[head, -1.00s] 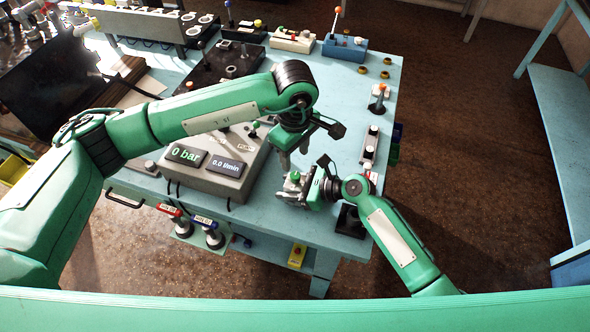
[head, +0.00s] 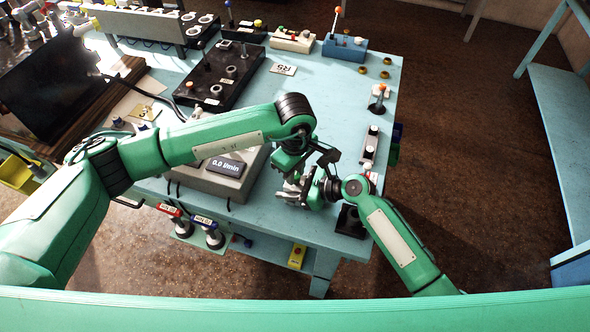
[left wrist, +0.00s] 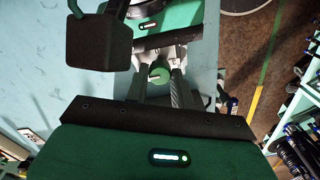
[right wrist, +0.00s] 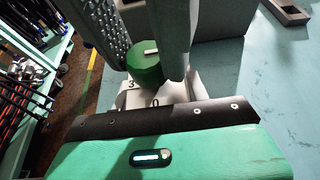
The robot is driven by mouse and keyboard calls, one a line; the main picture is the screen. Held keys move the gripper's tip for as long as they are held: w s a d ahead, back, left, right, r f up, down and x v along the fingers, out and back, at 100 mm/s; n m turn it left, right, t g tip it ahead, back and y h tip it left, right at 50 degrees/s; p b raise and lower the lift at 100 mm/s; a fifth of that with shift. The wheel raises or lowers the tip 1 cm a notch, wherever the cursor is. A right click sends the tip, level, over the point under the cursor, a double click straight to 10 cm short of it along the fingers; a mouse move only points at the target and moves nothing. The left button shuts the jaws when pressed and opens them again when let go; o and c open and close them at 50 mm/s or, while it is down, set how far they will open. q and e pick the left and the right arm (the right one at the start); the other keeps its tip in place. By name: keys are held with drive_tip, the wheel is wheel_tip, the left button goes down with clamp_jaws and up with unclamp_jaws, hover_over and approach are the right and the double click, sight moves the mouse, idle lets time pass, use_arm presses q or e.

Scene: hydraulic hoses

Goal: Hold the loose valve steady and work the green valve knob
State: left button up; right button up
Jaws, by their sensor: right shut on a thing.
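The loose valve has a pale metal body (right wrist: 158,97) with dark numerals and a round green knob (right wrist: 148,65) with a white mark. My right gripper (head: 310,190) is shut on the valve body and holds it above the table's front right part. My left gripper (left wrist: 161,84) has come down over the knob, its two fingers open, one on each side. The knob also shows between them in the left wrist view (left wrist: 158,75). In the right wrist view these fingers partly cover the knob. I cannot tell whether they touch it.
The grey test box with its flow display (head: 226,166) stands beside the grippers, partly under my left arm. A black manifold plate (head: 222,76) lies behind. A control strip (head: 370,145) sits near the right table edge. Bare blue tabletop (head: 335,95) lies between them.

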use_arm(q)
drive_tip(key=shift+n, duration=0.3)
drive_tip(key=n, duration=0.7)
drive_tip(key=shift+n, duration=0.3)
drive_tip(key=shift+c, duration=0.2)
drive_tip(key=n, duration=0.4)
drive_tip(key=shift+n, duration=2)
drive_tip(key=shift+w, duration=0.1)
drive_tip(key=o, duration=1)
